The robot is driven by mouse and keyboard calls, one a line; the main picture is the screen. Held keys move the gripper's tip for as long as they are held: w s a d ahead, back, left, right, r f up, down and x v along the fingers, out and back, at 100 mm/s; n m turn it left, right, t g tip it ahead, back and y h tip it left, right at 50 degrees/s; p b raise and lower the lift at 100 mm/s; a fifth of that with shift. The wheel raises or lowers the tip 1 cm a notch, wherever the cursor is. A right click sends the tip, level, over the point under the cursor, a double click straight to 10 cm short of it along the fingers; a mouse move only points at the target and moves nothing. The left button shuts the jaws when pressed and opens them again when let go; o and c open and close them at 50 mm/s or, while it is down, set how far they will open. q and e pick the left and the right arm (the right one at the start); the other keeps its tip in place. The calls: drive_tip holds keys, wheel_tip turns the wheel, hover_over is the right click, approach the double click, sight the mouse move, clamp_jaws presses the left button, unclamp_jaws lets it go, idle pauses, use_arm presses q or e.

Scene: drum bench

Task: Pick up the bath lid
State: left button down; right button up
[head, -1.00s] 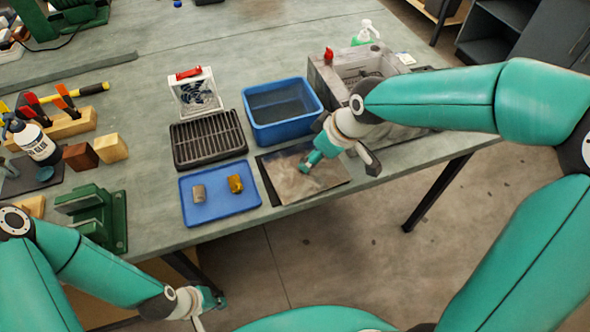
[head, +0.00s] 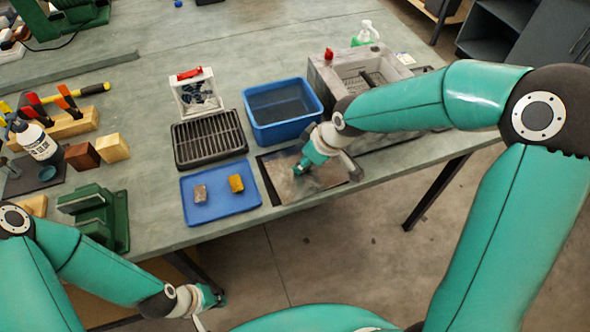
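A flat grey metal plate with a dark left edge lies on the bench front, and it looks like the bath lid (head: 283,188). My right gripper (head: 300,169) is over the plate, pointing down and left. It hides part of the plate, and I cannot tell whether it touches it or how far its fingers are apart. The grey bath (head: 340,72) with an open basin stands behind, partly hidden by my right arm. My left gripper (head: 212,298) hangs low in front of the bench, away from the plate; its finger state is unclear.
A blue tray (head: 222,208) with two small blocks lies left of the plate. A blue tub (head: 285,140) is behind it, beside a black rack (head: 208,138). A green fixture (head: 97,215) stands further left. The bench's front edge is close to the plate.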

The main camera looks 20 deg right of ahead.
drive_tip(key=shift+f, duration=0.1)
clamp_jaws()
